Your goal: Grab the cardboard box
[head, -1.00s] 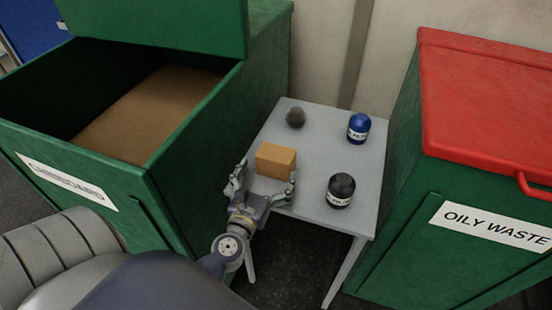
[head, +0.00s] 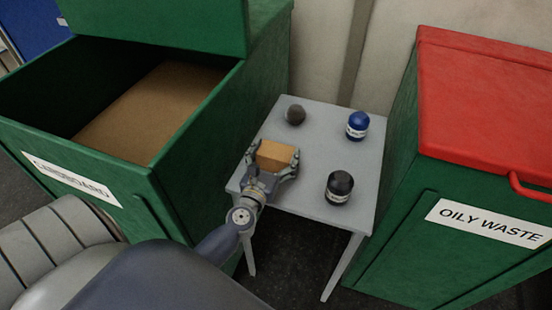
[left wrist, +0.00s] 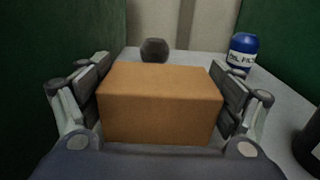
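The cardboard box (head: 277,156) is a small plain brown block on the grey table (head: 305,198), near its left front edge. My left gripper (head: 275,153) reaches in from the front with one finger on each side of the box. In the left wrist view the box (left wrist: 160,105) fills the space between the spread fingers, its front face toward the palm. The finger pads lie close along both sides; whether they touch is not clear. The gripper looks open. My right gripper is not in view.
A blue can (head: 357,125), a black can (head: 339,187) and a dark round object (head: 296,114) stand on the table. An open green cardboard bin (head: 190,165) is close at left. A red-lidded oily waste bin (head: 455,215) is at right.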

